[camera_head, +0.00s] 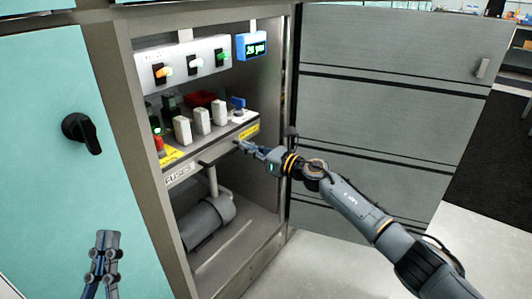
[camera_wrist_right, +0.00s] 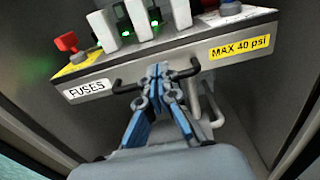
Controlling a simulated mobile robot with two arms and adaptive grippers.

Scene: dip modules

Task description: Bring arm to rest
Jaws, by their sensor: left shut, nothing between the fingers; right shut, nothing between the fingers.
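My right gripper (camera_head: 241,146) is shut and empty. It is in front of the open cabinet, near the front edge of the fuse shelf (camera_head: 182,174). My left gripper (camera_head: 104,240) is shut and empty at the lower left, pointing up in front of the teal cabinet door (camera_head: 50,190).
White fuse modules (camera_head: 201,120) stand on the shelf, with a red knob (camera_wrist_right: 67,42) at its left end. A switch panel (camera_head: 188,65) and blue display (camera_head: 252,46) are above. A grey cylinder (camera_head: 208,222) lies below. The open grey door (camera_head: 390,110) stands behind my right arm.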

